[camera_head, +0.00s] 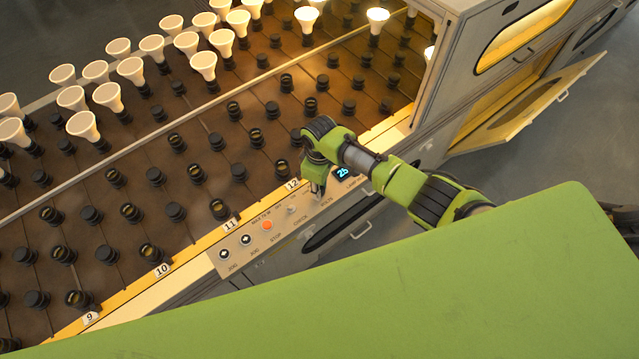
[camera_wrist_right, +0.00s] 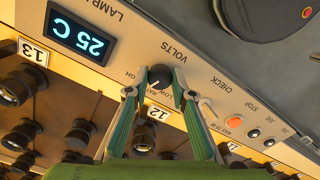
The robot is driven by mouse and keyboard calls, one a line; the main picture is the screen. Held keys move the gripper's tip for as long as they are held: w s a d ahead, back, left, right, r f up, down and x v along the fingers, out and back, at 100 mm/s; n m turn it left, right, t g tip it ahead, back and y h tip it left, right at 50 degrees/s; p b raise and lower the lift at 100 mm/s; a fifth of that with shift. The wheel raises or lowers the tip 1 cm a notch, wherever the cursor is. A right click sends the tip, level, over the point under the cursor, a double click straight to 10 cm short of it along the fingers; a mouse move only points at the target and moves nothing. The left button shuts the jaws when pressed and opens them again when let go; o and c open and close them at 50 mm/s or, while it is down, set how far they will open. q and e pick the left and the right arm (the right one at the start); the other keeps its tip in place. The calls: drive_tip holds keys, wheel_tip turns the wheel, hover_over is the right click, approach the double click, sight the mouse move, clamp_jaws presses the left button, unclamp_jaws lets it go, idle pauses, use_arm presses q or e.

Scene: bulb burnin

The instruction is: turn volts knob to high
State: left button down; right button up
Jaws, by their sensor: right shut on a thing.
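The volts knob (camera_wrist_right: 159,77) is a small black dial on the grey control panel (camera_wrist_right: 212,92), under the label VOLTS. It shows upside down in the right wrist view. My right gripper (camera_wrist_right: 159,84) has its two green and grey fingers on either side of the knob, closed on it. In the head view my right gripper (camera_head: 316,180) reaches down onto the panel and hides the knob. A white mark shows on the knob, but its exact setting is hard to read. My left gripper is not in view.
Beside the knob are a blue display (camera_wrist_right: 80,33) reading 25 C, a check switch (camera_wrist_right: 206,104), an orange stop button (camera_wrist_right: 236,121) and two jog buttons. An open cabinet door (camera_head: 530,105) stands at the right.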

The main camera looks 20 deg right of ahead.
drive_tip(key=shift+m+p, duration=0.85)
drive_tip(key=shift+m, duration=1.05)
drive_tip(key=o, duration=1.1)
drive_tip(key=shift+o, duration=0.2)
drive_tip(key=shift+r, duration=0.1)
wheel_tip(320, 180, up, 12)
